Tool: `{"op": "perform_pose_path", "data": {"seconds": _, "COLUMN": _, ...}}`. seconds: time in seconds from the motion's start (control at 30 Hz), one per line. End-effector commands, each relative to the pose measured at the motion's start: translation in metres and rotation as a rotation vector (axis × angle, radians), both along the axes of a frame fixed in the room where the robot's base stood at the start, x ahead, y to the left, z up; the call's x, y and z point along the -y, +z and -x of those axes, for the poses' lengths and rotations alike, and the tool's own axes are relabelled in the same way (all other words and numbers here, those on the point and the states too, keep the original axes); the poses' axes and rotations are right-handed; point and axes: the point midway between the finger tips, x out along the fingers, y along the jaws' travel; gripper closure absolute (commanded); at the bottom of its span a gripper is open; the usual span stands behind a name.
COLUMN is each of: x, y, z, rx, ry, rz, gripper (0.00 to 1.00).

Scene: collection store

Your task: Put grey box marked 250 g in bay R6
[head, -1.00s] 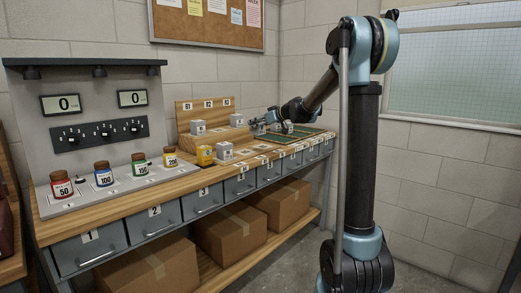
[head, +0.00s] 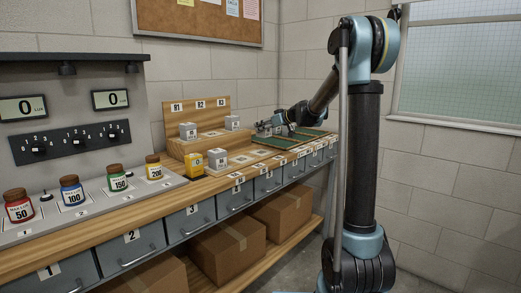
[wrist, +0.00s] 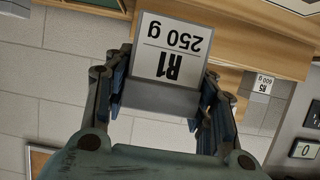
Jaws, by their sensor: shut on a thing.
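My gripper (wrist: 163,90) is shut on a grey box with a white label (wrist: 172,45) reading "R1" and "250 g". The label appears upside down in the wrist view, and a jaw grips each side of the box. In the head view my gripper (head: 272,127) is at the far end of the bench, close to the green mats. The held box is too small there to make out clearly. Signs R1, R2 and R3 stand on the wooden riser (head: 190,148). Lower bay labels are too small to read, so I cannot tell which is R6.
Grey boxes stand on the riser (head: 188,131), (head: 232,122), and another grey box (head: 217,159) is on the bench by a yellow block (head: 194,164). Coloured jars (head: 72,190) stand at left.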

Motion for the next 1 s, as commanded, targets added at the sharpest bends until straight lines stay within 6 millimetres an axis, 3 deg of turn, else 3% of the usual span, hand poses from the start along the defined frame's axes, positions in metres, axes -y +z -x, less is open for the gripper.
{"op": "perform_pose_path", "data": {"seconds": 0.2, "x": -0.016, "y": -0.033, "z": 0.005, "rx": 0.000, "ry": 0.017, "rz": -0.001, "gripper": 0.80}}
{"op": "perform_pose_path", "data": {"seconds": 0.47, "x": -0.020, "y": -0.049, "z": 0.006, "rx": 0.000, "ry": 0.022, "rz": 0.000, "gripper": 0.80}}
{"op": "perform_pose_path", "data": {"seconds": 0.7, "x": -0.021, "y": -0.079, "z": 0.006, "rx": 0.000, "ry": 0.023, "rz": 0.000, "gripper": 0.80}}
{"op": "perform_pose_path", "data": {"seconds": 1.0, "x": -0.021, "y": -0.082, "z": 0.007, "rx": 0.000, "ry": 0.023, "rz": 0.000, "gripper": 0.80}}
